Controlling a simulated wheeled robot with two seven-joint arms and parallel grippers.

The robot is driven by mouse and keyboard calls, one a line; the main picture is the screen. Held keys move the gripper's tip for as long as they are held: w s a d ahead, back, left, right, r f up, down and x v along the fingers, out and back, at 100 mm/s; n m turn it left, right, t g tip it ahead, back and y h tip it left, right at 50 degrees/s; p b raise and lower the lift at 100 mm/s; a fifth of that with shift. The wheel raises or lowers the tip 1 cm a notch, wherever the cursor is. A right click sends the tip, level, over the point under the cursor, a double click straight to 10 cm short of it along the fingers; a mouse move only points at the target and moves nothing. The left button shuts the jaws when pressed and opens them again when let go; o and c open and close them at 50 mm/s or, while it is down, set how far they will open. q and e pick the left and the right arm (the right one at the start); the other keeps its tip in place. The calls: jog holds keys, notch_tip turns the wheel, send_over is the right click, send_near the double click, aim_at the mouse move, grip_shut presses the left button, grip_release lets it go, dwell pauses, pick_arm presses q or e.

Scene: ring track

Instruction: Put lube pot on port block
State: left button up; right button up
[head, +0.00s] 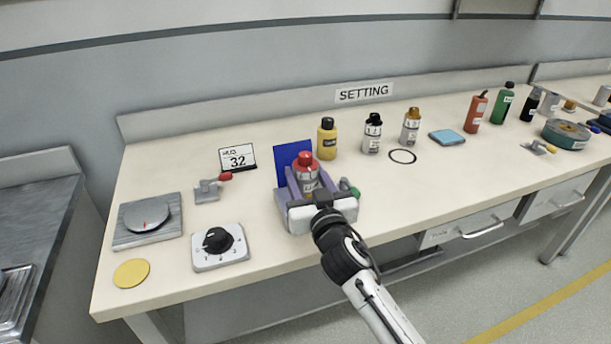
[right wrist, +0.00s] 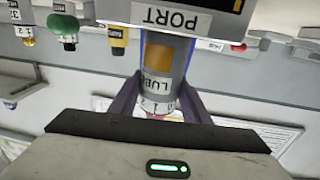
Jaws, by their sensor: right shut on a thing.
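The lube pot (head: 307,174) is a grey cylinder with a red cap, upright in the head view. In the right wrist view it appears upside down, with the LUBE label on the pot (right wrist: 158,75). My right gripper (head: 308,184) is shut on it, with a purple finger on either side. The grey port block (head: 290,219) is directly below the pot; its PORT label shows on the block (right wrist: 172,18) in the right wrist view. The pot's base is at the block, but I cannot tell whether it bears on it. My left gripper is not in view.
A blue panel (head: 288,155) stands behind the block and a green knob (head: 349,187) sits at its right. A dial box (head: 219,246) lies to the left. The bench front right of the block is clear.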

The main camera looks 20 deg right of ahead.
jog(key=shift+f, duration=0.15)
jog(key=o, duration=1.2)
jog(key=shift+r, duration=0.3)
jog(key=s, duration=1.2)
jog(key=shift+a+f, duration=0.1)
jog(key=shift+a, duration=0.15)
